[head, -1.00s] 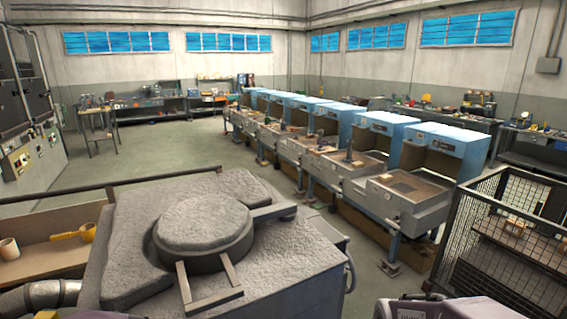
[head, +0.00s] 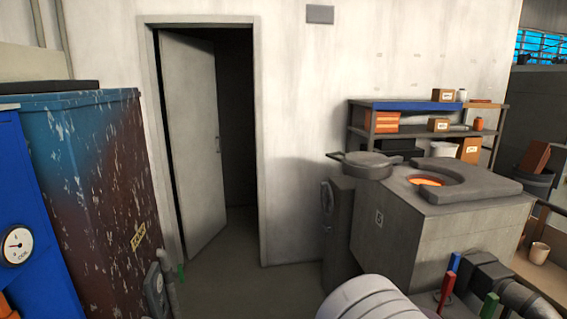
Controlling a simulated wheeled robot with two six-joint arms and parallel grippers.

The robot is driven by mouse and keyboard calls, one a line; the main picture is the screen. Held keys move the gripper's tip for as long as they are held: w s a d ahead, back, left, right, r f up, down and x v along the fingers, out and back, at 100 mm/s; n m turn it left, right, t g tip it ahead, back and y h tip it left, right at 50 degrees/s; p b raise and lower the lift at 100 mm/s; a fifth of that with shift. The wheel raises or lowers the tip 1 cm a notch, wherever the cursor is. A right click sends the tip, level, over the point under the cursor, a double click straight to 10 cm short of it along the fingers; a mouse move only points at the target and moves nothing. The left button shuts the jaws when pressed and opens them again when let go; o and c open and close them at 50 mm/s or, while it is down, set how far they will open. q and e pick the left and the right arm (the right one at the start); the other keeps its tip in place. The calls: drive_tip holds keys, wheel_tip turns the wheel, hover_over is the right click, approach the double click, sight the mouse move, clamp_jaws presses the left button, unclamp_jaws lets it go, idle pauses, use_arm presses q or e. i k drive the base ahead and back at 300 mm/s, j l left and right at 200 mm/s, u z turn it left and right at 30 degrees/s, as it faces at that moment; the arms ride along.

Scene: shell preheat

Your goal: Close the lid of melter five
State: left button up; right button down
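A grey block-shaped melter (head: 450,235) stands right of centre in the head view. A small plate (head: 379,218) on its side bears a figure that looks like 5 but is hard to read. Its round opening (head: 426,181) is uncovered and glows orange. The round grey lid (head: 366,166) is open, swung aside to the left of the opening, with a handle pointing left. Neither of my grippers is in view.
A pale rounded cylinder (head: 370,300) fills the bottom centre. A dark pipe with coloured handles (head: 480,275) is at the lower right. A rusty cabinet (head: 105,190) stands left, beside a half-open door (head: 195,145). A shelf (head: 405,106) stands behind the melter. Floor before the door is clear.

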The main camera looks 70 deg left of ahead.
sight(360, 165)
drive_tip(key=u, duration=1.75)
drive_tip(key=i+j+z, duration=0.2)
drive_tip(key=i, duration=0.25)
drive_tip(key=i+j+z, duration=0.15)
drive_tip(key=i+j, duration=0.25)
drive_tip(key=i+j+z, duration=0.2)
drive_tip(key=i+j, duration=0.15)
drive_tip(key=j, duration=0.15)
drive_tip(key=i+j+z, duration=0.15)
drive_tip(key=i+j, duration=0.2)
drive_tip(key=j, duration=0.15)
drive_tip(key=i+j+z, duration=0.2)
drive_tip(key=i+j, duration=0.15)
drive_tip(key=j, duration=0.15)
drive_tip(key=i+j+z, duration=0.15)
drive_tip(key=i+j, duration=0.15)
drive_tip(key=j, duration=0.25)
drive_tip(key=i+j+z, duration=0.2)
drive_tip(key=j, duration=0.4)
drive_tip(key=i+j+z, duration=0.15)
drive_tip(key=j, duration=0.5)
drive_tip(key=i, duration=0.1)
